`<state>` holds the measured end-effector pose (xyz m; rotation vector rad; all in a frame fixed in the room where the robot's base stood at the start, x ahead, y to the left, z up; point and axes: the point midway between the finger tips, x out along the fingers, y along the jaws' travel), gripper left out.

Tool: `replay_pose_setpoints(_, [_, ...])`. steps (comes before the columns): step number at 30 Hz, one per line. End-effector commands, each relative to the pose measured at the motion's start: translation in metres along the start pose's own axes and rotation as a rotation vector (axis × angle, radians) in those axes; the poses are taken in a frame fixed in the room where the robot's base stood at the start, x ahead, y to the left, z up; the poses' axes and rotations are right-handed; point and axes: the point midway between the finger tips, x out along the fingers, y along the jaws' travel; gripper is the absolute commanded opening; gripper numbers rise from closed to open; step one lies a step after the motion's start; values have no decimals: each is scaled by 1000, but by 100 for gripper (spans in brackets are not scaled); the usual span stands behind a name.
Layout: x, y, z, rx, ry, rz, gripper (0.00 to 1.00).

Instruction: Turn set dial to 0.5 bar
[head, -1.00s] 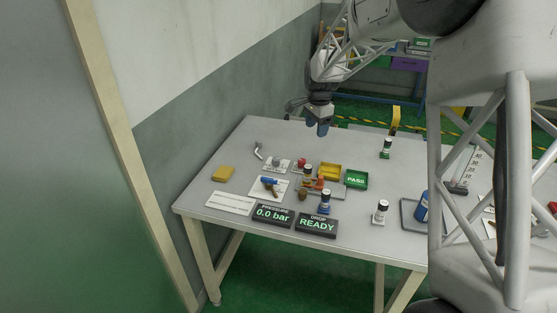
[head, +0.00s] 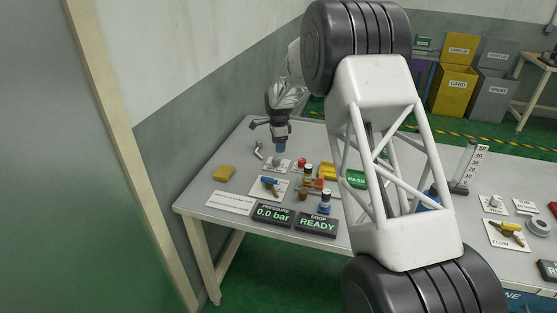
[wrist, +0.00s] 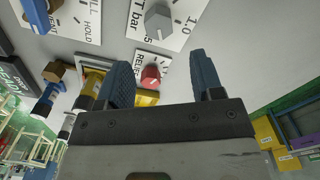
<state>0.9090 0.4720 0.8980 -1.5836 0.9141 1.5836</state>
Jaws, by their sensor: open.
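The set dial is a grey knob (wrist: 160,22) on a white scale plate (wrist: 178,12). The plate shows "bar" and "1.0" in the wrist view; the knob's exact pointing is hard to read. In the head view the dial (head: 277,162) sits at the back left of the table. My gripper (wrist: 160,62) is open and empty, its blue fingers apart. In the head view my gripper (head: 280,147) is above the dial, not visibly touching it. The pressure display (head: 272,214) reads 0.0 bar.
A red relief button (wrist: 151,77) is beside the dial. My arm hides the table's middle.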

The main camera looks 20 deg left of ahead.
Motion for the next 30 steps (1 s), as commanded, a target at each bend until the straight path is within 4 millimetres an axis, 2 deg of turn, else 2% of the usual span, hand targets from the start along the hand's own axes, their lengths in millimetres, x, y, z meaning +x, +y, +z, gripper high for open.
replay_pose_setpoints(11, [1, 0, 0, 0, 0, 0, 61])
replay_pose_setpoints(16, [8, 0, 0, 0, 0, 1, 61])
replay_pose_setpoints(30, [58, 0, 0, 0, 0, 1, 61])
